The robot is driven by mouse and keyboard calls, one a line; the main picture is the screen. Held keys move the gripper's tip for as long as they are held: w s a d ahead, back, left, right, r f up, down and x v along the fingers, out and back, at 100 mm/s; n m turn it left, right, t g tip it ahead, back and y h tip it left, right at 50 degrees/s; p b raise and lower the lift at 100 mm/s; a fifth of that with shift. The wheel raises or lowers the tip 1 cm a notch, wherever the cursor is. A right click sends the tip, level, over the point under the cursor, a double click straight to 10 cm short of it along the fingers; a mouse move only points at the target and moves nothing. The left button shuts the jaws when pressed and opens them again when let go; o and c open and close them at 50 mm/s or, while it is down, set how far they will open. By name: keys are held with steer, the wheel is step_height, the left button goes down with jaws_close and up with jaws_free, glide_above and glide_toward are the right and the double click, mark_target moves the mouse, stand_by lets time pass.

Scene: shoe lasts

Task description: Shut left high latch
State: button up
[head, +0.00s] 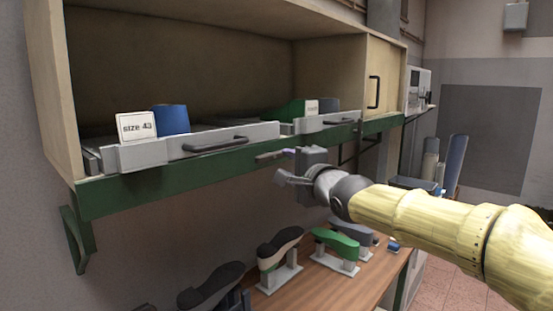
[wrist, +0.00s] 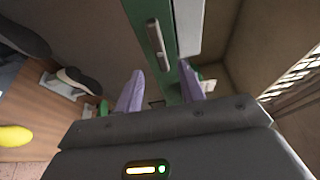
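A small grey latch bar (head: 270,156) sits on the front of the green shelf rail (head: 150,192), below the gap between the two trays. It lies roughly along the rail. In the wrist view the latch (wrist: 157,45) shows as a grey bar on the green strip, beyond my fingertips. My gripper (head: 286,164) is just right of the latch in the head view. In the wrist view my gripper (wrist: 160,82) has two purple fingers spread apart, with nothing between them. Whether a finger touches the latch cannot be told.
Two grey trays with dark handles, left (head: 217,145) and right (head: 341,120), stand above the rail. A "size 43" card (head: 136,126) and a blue block (head: 171,119) are at the left. Shoe lasts (head: 337,243) stand on the wooden bench (head: 330,290) below. A closed-looking cabinet door (head: 384,85) is at right.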

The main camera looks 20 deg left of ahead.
mark_target(274, 158)
steer(key=shift+p+x, duration=0.8)
steer(key=shift+x, duration=2.75)
steer(key=shift+s, duration=0.1)
steer(key=shift+f, duration=0.1)
jaws_close()
